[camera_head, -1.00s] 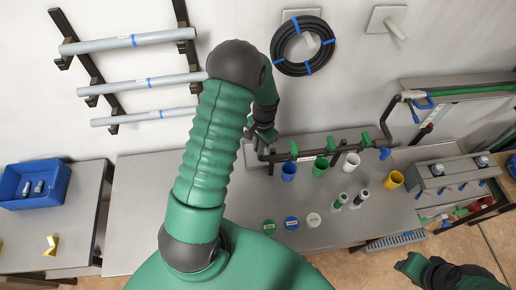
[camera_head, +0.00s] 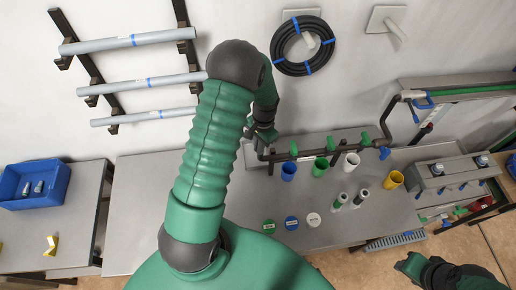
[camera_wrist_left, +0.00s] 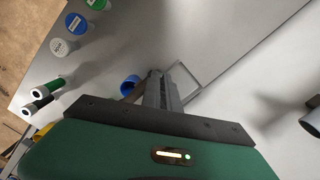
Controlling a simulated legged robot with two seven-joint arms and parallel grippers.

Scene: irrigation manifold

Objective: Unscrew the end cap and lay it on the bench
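The dark manifold pipe (camera_head: 307,154) with green valve handles runs along the back of the bench (camera_head: 150,200). My left gripper (camera_head: 262,136) is at the pipe's left end. In the left wrist view its fingers (camera_wrist_left: 160,88) are close together and seen end-on; whether anything is between them is hidden. I cannot make out the end cap; the pipe's left end is partly covered by the gripper. My right gripper (camera_head: 408,266) is low at the right, away from the bench, and its fingers are too unclear to read.
Blue (camera_head: 289,171), green (camera_head: 320,166), white (camera_head: 351,162) and yellow (camera_head: 393,180) cups stand near the pipe. Round labelled discs (camera_head: 291,223) and two small cylinders (camera_head: 362,195) are in front. The bench's left part is clear. A blue bin (camera_head: 35,184) sits on the left table.

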